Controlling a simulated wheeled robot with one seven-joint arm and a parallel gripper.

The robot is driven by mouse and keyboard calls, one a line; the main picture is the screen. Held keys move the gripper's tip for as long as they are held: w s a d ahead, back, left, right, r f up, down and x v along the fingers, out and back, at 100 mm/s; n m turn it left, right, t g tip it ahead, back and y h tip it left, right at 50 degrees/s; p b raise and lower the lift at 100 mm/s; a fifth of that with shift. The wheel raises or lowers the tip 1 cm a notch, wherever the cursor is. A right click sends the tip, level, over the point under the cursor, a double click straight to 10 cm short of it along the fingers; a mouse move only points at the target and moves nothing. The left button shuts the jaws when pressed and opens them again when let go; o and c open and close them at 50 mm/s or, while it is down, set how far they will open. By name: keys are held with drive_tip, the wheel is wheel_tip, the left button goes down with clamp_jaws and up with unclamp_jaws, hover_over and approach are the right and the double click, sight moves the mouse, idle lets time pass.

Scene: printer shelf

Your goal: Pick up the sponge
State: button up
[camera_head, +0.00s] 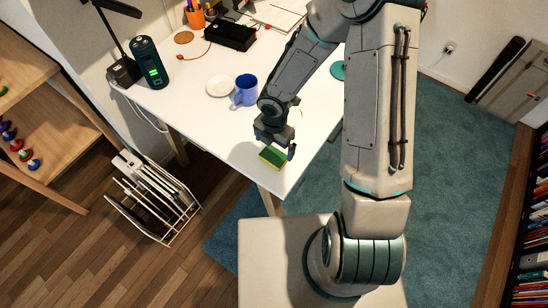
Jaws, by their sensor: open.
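The sponge (272,157) is a small block, yellow with a green layer. It lies near the front corner of the white table (215,125). My gripper (276,150) is open and reaches down close over the sponge. One finger shows at the sponge's right side; the other finger is hard to make out. I cannot tell whether the fingers touch the sponge.
A blue mug (245,91) stands just behind my gripper, with a white plate (220,86) to its left. A dark cylinder with a green display (151,62) and a black box (230,35) stand farther back. A white rack (155,197) stands on the floor.

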sight(274, 155)
drive_tip(key=shift+f+b, duration=0.35)
drive_tip(key=shift+f, duration=2.75)
drive_tip(key=c, duration=1)
